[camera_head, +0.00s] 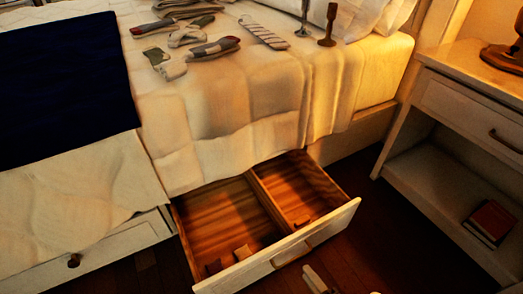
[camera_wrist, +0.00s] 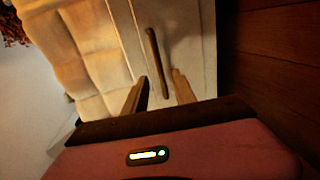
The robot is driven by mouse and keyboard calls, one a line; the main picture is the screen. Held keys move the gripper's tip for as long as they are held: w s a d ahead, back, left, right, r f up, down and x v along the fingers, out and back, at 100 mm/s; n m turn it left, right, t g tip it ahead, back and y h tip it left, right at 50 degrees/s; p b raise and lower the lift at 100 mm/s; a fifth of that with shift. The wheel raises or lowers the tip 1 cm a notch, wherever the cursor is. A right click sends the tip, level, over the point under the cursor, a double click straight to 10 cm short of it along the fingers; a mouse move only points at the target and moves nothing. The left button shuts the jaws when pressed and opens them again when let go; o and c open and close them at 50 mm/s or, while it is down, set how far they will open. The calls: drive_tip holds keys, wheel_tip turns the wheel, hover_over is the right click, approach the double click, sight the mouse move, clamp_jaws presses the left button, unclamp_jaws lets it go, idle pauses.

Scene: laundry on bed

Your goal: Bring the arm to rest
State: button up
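My gripper (camera_wrist: 160,88) is open and empty in the wrist view, its two fingers apart in front of the white drawer front (camera_wrist: 190,45). The drawer's bar handle (camera_wrist: 157,60) lies just beyond the fingertips and does not appear gripped. In the head view, only fingertips of my gripper (camera_head: 340,284) show at the bottom edge, below the drawer handle (camera_head: 292,253). The open wooden drawer (camera_head: 345,208) sticks out from under the bed. Small blocky items lie in both its compartments.
The bed (camera_head: 240,95) bears several folded socks (camera_head: 214,48), a striped cloth (camera_head: 264,32), two candlestick-like objects (camera_head: 328,25) and a dark blue blanket (camera_head: 65,85). A nightstand (camera_head: 450,85) with a red book (camera_head: 490,222) stands right. Dark floor (camera_head: 385,235) lies between.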

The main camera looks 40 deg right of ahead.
wheel_tip(320, 180, up, 12)
drive_tip(key=r+m+h, duration=0.1)
drive_tip(key=m, duration=1)
drive_tip(key=s+a+r+m+y, duration=0.2)
drive_tip(key=s+a+r+y, duration=0.15)
drive_tip(key=a+r, duration=0.45)
drive_tip(key=s+a+r+m+y, duration=0.2)
drive_tip(key=s+a+r, duration=0.3)
drive_tip(key=r, duration=0.5)
wheel_tip(320, 180, up, 37)
drive_tip(key=p, duration=3.6)
drive_tip(key=shift+w+p, duration=0.3)
drive_tip(key=shift+w, duration=0.1)
drive_tip(key=shift+f, duration=0.1)
